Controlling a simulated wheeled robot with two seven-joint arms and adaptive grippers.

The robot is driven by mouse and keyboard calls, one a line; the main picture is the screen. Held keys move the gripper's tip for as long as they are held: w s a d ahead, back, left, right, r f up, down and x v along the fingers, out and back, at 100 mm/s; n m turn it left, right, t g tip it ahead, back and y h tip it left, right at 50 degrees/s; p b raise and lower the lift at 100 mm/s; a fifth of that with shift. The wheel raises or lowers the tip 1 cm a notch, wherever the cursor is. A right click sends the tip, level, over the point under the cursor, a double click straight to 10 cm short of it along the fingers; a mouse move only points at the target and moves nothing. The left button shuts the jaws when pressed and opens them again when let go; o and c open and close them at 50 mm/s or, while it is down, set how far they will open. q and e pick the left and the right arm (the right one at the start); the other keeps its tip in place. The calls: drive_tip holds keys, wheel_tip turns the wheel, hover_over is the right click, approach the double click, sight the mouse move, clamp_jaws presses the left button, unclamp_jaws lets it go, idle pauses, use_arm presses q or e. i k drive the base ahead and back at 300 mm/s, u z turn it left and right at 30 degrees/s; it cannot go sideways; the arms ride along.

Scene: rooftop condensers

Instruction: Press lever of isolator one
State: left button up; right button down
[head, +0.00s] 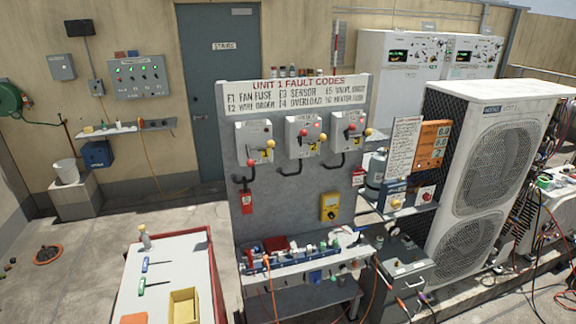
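Three light grey isolator boxes hang in a row on a grey panel (290,205): a left box (250,133), a middle box (301,127) and a right box (345,122). Each has a lever with a yellow ball end at its right side: left lever (270,145), middle lever (322,138) and right lever (368,132). Red parts also show on or beside the boxes. Their labels are too small to read, so I cannot tell by number which is isolator one. Neither of my grippers is in view.
A bench (290,263) crowded with tools stands below the panel. A white-topped cart (165,285) stands at front left. A large condenser (490,150) is at right. A fault-code sign (297,92) tops the panel. The floor at left is mostly clear.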

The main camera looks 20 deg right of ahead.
sight(250, 163)
drive_tip(key=z, duration=0.1)
drive_tip(key=i, duration=1.2)
drive_tip(key=u, duration=0.55)
